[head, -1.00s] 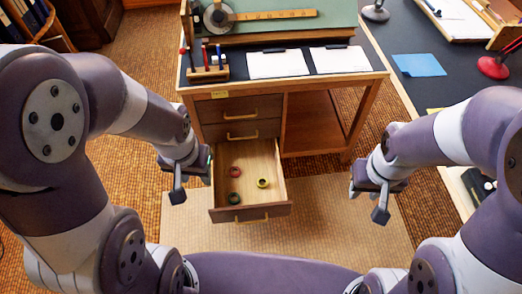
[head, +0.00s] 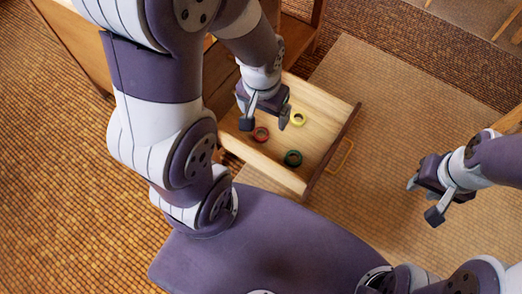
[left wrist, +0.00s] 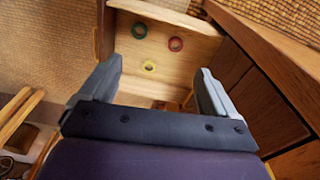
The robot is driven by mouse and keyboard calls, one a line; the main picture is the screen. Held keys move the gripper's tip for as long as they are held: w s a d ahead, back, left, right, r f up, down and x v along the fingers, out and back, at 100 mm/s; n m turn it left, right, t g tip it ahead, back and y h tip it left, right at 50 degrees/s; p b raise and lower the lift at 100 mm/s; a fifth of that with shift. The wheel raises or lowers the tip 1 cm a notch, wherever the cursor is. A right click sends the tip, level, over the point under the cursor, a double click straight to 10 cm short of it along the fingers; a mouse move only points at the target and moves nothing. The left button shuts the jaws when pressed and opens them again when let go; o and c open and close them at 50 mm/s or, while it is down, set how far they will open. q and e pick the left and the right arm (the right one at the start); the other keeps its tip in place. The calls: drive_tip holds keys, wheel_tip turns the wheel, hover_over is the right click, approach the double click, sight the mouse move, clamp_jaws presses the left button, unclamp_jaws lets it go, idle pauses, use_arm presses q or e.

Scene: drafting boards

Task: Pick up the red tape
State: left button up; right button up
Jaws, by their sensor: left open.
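The red tape (head: 261,134) is a small ring lying flat on the floor of the open drawer (head: 322,148). It also shows in the left wrist view (left wrist: 176,44), beyond the fingers and right of the middle. A yellow tape (head: 298,118) and a green tape (head: 293,158) lie near it in the drawer. My left gripper (head: 264,122) is above the drawer, close to the red tape in the head view. It is open and empty, its two fingers wide apart in the left wrist view. My right gripper (head: 436,200) is off to the right, above the mat; its jaw state is unclear.
The drawer walls rise around the tapes, and its front with a yellow handle (head: 341,157) faces right. The wooden desk (head: 75,40) stands at the upper left. A beige mat (head: 385,110) covers clear floor right of the drawer.

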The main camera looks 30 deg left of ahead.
use_arm(q)
drive_tip(key=w+a+f+b, duration=0.1)
drive_tip(key=f+b, duration=0.1)
drive_tip(key=f, duration=0.3)
drive_tip(key=w+a+f+g+b, duration=0.1)
drive_tip(key=f+b, duration=0.1)
drive_tip(key=f, duration=0.4)
drive_tip(key=w+a+f+b, duration=0.1)
drive_tip(key=w+f+b, duration=0.15)
drive_tip(key=f, duration=0.25)
drive_tip(key=b, duration=0.3)
hover_over(261, 136)
wheel_tip(261, 136, down, 16)
drive_tip(key=shift+m, duration=0.5)
wheel_tip(261, 136, down, 7)
drive_tip(key=b, duration=0.6)
drive_tip(key=shift+b, duration=0.4)
drive_tip(key=shift+r, duration=0.25)
drive_tip(key=c, duration=1.1)
use_arm(e)
wheel_tip(261, 136, down, 19)
drive_tip(key=shift+f, duration=0.2)
